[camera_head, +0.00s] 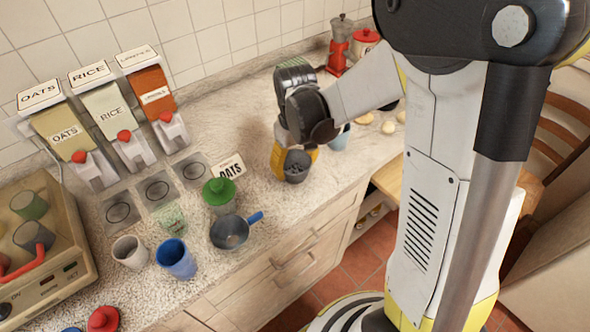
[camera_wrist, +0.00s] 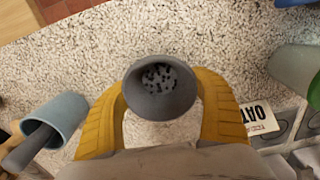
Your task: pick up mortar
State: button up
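The mortar (camera_head: 297,169) is a small dark grey bowl with dark grains in it. In the wrist view the mortar (camera_wrist: 161,101) is upright in the middle, its round mouth facing the camera. My gripper (camera_head: 296,159) has yellow fingers, one on each side of the mortar. In the wrist view my gripper (camera_wrist: 161,92) has both fingers curving in against the sides of the bowl, with the rim covering part of them. The mortar's base is hidden, and I cannot tell whether it is clear of the counter.
A light blue cup (camera_wrist: 60,112) with a grey rod-like thing stands close by. An OATS card (camera_head: 231,169), a green-lidded jar (camera_head: 219,195) and a blue-handled pan (camera_head: 230,233) lie left of the mortar. Dispensers (camera_head: 110,118) line the wall. The counter's front edge (camera_head: 290,238) is near.

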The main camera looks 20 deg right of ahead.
jog(key=shift+c, duration=0.8)
jog(key=shift+r, duration=0.15)
